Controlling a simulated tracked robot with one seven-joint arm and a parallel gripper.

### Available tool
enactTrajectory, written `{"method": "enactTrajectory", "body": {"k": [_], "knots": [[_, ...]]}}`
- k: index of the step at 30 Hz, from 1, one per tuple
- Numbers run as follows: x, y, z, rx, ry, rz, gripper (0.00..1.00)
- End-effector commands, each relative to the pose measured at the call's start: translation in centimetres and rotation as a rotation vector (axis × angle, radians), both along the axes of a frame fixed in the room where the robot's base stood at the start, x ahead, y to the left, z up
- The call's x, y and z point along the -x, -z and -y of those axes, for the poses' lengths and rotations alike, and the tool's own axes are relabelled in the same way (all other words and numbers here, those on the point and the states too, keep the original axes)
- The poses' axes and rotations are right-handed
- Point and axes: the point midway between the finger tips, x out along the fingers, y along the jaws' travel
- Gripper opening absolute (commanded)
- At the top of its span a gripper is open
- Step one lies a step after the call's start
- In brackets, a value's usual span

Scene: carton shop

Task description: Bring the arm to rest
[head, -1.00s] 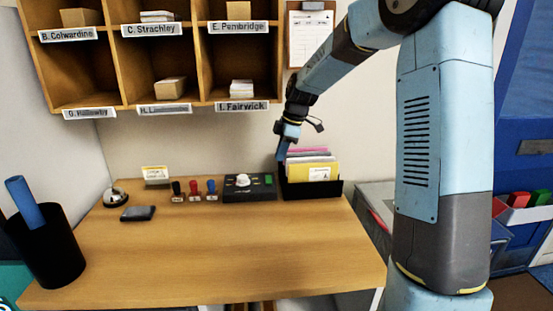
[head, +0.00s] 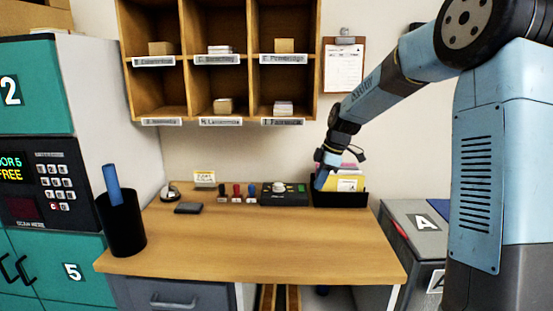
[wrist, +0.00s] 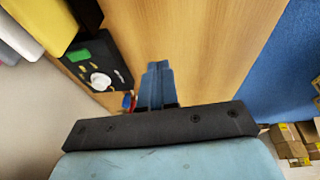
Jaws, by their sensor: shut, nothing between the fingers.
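My gripper (head: 321,179) is at the end of my light-blue arm, which reaches in from the right. In the head view it points down in front of the black file tray (head: 340,200) at the back right of the desk. In the wrist view its two blue fingers (wrist: 157,72) are together with nothing between them. They hang above the wooden desk (head: 270,245). Yellow, white and pink folders (head: 345,184) stand in the tray, partly hidden behind the gripper.
A black control box (head: 284,198), several small stamps (head: 237,195), a bell (head: 170,190) and a dark pad (head: 188,208) lie along the desk's back. A black cup (head: 122,225) stands at left. Pigeonholes (head: 220,60) hang above. The desk's front is clear.

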Motion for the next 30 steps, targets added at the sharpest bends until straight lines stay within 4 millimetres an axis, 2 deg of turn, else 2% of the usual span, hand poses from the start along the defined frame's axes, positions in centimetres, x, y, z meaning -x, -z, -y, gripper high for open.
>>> {"method": "enactTrajectory", "body": {"k": [8,17,23,30], "knots": [[1.5,-1.3,1.0,0.025,0.075,0.001,0.0],[4.4,-3.5,2.1,0.064,0.213,0.005,0.0],[7.9,-5.9,2.9,0.095,0.366,0.019,0.0],[13.7,-8.8,4.3,0.109,0.615,0.049,0.0]]}}
